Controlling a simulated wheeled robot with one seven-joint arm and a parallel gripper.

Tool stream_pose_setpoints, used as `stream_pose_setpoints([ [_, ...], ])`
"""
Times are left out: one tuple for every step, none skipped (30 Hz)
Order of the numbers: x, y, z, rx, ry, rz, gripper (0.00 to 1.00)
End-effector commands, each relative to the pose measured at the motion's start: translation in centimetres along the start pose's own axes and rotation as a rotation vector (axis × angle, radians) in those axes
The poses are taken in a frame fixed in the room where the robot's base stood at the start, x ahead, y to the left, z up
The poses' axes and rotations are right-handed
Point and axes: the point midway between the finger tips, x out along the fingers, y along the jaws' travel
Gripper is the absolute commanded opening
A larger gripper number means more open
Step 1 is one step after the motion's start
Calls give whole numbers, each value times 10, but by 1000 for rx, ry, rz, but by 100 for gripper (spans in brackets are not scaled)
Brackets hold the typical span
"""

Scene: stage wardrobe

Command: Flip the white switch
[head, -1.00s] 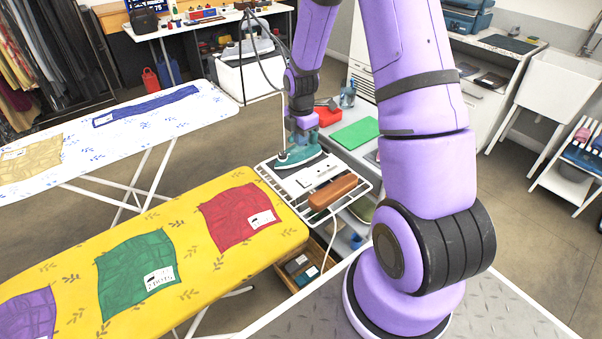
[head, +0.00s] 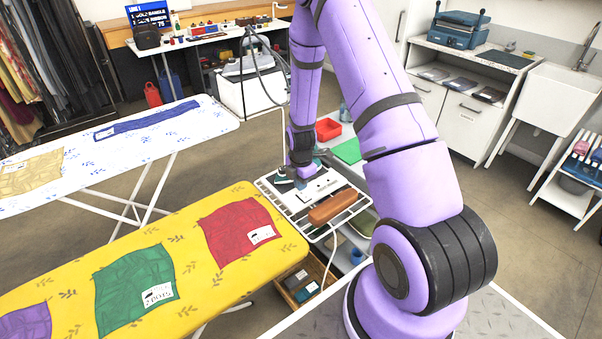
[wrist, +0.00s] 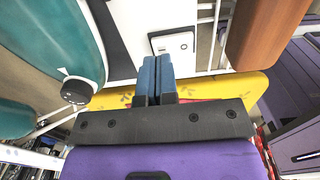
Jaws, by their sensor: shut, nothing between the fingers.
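In the head view my gripper (head: 300,182) is low over the rack, at the strip's left end, mostly hidden by my wrist.
A teal iron (wrist: 55,40) stands close on the left, with a dark dial. A brown block (wrist: 265,30) lies close on the right; it also shows in the head view (head: 333,207). The yellow ironing board (head: 190,240) adjoins the rack (head: 277,208).

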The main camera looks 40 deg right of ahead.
Motion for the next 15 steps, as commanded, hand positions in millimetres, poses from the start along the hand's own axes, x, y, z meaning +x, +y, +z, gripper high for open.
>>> stream_pose_setpoints([
  [6,0,0,1,1,-2,0],
  [9,0,0,1,1,-2,0],
  [12,0,0,0,1,-2,0],
  [14,0,0,0,1,-2,0],
  [16,0,0,0,0,-1,0],
  [17,0,0,1,0,-1,0],
  [18,0,0,1,0,-1,0],
  [19,0,0,1,0,0,0],
  [19,0,0,1,0,0,0],
  [20,0,0,1,0,0,0],
  [20,0,0,1,0,0,0],
  [20,0,0,1,0,0,0],
  [20,0,0,1,0,0,0],
  [20,0,0,1,0,0,0],
  [20,0,0,1,0,0,0],
])
